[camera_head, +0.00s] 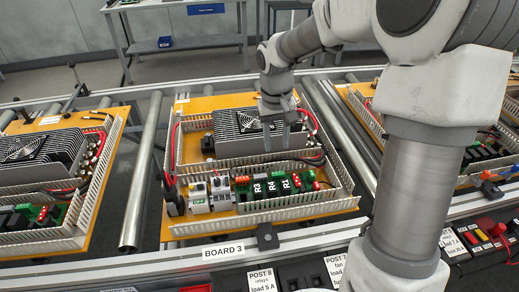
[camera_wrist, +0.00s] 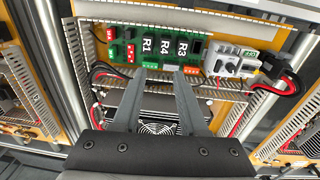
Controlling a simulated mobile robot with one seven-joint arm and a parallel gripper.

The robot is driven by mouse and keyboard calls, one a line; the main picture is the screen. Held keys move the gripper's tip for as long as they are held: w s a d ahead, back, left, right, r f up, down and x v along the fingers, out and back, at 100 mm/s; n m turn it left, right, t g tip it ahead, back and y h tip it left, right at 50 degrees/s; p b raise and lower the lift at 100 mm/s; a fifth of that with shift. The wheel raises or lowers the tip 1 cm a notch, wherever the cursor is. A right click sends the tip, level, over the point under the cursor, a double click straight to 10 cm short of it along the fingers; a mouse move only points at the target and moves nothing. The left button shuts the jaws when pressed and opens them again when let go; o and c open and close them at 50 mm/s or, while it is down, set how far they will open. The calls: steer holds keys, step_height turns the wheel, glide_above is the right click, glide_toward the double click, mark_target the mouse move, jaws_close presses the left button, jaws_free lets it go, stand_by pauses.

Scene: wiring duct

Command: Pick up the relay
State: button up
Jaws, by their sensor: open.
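Three black relays with white labels stand in a row on the green strip of Board 3: R3 (camera_head: 257,189), R4 (camera_head: 274,186) and R1 (camera_head: 287,183). In the wrist view they read, from the left, R1 (camera_wrist: 148,46), R4 (camera_wrist: 165,47) and R3 (camera_wrist: 182,48). My gripper (camera_head: 276,138) is over the grey finned unit, behind the relay row and apart from it. The wrist view shows its two fingers spread and empty (camera_wrist: 162,82), with the fan below them. The pictures do not show which relay the task means.
Slotted duct walls (camera_head: 280,212) border the relay row. White modules (camera_head: 210,196) stand beside R3, and green and red terminals flank the relays. The finned unit (camera_head: 235,145) and loose red and black cables lie close to my gripper. Steel rollers (camera_head: 142,180) run beside the board.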

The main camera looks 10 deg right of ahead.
step_height(320, 180, down, 3)
steer(key=w, duration=0.2)
steer(key=b, duration=0.2)
glide_above(272, 186)
steer(key=shift+y, duration=0.3)
step_height(272, 186, down, 12)
steer(key=shift+w+r, duration=0.1)
steer(key=shift+w, duration=0.05)
steer(key=shift+f+b, duration=0.5)
steer(key=shift+f, duration=2.15)
jaws_close()
